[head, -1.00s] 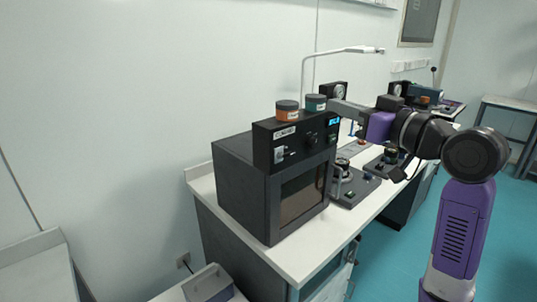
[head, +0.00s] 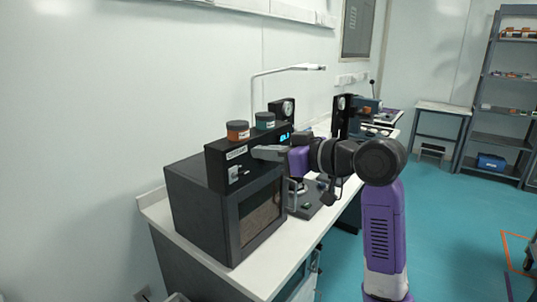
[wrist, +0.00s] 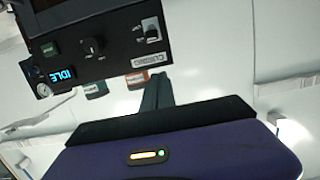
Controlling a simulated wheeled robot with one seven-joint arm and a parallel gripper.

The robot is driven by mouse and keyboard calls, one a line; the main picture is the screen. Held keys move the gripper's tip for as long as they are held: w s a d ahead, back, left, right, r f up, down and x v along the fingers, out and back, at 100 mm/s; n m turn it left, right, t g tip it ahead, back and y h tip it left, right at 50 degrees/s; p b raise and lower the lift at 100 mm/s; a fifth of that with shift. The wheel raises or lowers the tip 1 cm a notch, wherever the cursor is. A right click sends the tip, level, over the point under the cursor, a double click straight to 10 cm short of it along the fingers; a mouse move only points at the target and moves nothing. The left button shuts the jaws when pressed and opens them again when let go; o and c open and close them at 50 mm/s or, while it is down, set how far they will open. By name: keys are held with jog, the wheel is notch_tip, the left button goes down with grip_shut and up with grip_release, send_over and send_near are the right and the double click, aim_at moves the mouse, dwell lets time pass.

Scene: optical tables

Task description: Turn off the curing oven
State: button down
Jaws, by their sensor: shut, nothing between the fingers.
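The curing oven (head: 195,215) is a dark box with a windowed door, standing on the near end of the white bench. Its black control panel (head: 216,168) has a light switch (head: 233,174) at the left.
A lamp arm (head: 290,70) rises behind. Bench devices stand to the right of the oven. The floor (head: 450,220) at right is open.

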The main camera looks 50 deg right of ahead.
aim_at(231, 150)
jog(key=w, duration=0.2)
jog(key=w+p, duration=0.1)
jog(key=w, duration=0.1)
jog(key=w+f, duration=0.1)
jog(key=w, duration=0.1)
jog(key=shift+w+a+f, duration=0.1)
jog(key=shift+w, duration=0.3)
jog(key=shift+s+f, duration=0.8)
jog(key=shift+f, duration=0.25)
jog(key=shift+s+f+p, duration=0.3)
jog(key=shift+s+f, duration=0.05)
jog(key=shift+f, duration=0.35)
jog(key=shift+f, duration=0.1)
